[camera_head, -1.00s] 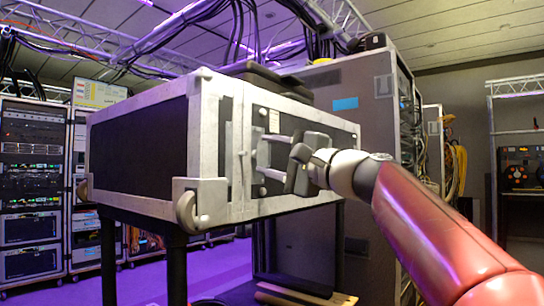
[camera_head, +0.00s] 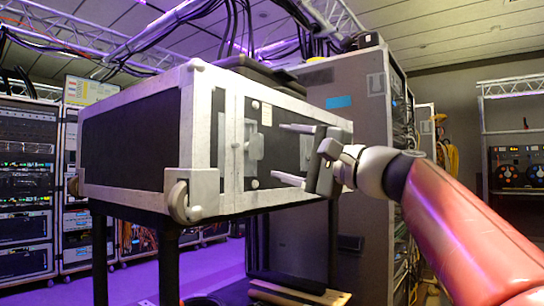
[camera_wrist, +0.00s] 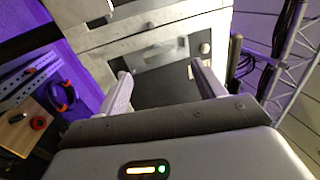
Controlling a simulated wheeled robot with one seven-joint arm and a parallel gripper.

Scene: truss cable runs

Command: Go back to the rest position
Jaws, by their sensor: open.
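My gripper (camera_head: 290,155) is at the end of my red and white arm, in front of the right part of a black flight case with silver edges (camera_head: 205,120). Its two fingers are spread apart with nothing between them. They point left toward the case's latch plate (camera_head: 252,147). In the wrist view my open gripper (camera_wrist: 160,75) shows both fingers, with the case's metal plate (camera_wrist: 155,54) beyond them. I cannot tell the exact gap between the fingertips and the case.
The case stands on a dark-legged stand (camera_head: 168,262). A tall grey cabinet (camera_head: 365,190) is behind it. Equipment racks (camera_head: 28,190) line the left. Wooden pieces (camera_head: 300,293) lie low near the stand. Trusses and cables hang overhead. Purple floor (camera_head: 215,268) shows at the left.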

